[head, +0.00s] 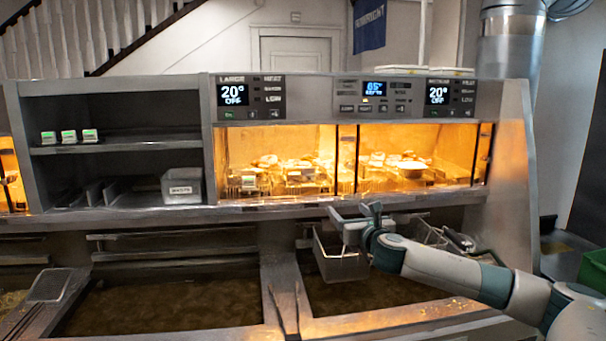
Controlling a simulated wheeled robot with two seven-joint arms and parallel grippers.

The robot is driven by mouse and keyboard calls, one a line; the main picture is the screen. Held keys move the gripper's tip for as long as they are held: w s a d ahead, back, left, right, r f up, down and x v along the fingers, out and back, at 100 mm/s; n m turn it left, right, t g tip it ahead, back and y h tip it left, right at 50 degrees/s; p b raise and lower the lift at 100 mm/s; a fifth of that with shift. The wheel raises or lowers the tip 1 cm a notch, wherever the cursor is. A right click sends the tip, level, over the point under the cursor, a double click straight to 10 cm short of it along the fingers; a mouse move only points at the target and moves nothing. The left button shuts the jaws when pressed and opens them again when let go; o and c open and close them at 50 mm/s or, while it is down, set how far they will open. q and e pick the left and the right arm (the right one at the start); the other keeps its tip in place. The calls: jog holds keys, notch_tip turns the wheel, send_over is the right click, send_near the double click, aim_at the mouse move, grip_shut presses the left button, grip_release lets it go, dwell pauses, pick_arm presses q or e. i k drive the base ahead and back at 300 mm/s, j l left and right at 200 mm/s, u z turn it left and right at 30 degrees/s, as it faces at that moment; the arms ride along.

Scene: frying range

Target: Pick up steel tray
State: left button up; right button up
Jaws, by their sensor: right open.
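My right arm comes in from the right, and its gripper (352,222) is open over the right fryer. A grey metal tray or basket (340,263) is just below and behind the gripper, at the back of the right fryer. The gripper partly covers it, and I cannot tell if they touch. A second metal basket-like piece (430,234) shows behind my arm, partly hidden. A small flat metal piece (50,285) rests at the left edge of the left fryer. I cannot tell which of these is the steel tray. My left gripper is not in view.
Two oil-filled fryers, left (165,308) and right (370,294), are split by a metal divider (277,295). Behind them stands a lit warming cabinet (348,195) with food. A labelled pale box (182,186) sits on the shelf to the left. A green crate (594,270) stands at far right.

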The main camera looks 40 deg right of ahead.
aim_at(308, 173)
jog(key=i+l, duration=0.3)
jog(key=i, duration=0.15)
jog(key=i+l, duration=0.35)
jog(key=i, duration=0.15)
jog(key=i+l, duration=0.5)
jog(key=l, duration=0.25)
jog(key=u, duration=0.05)
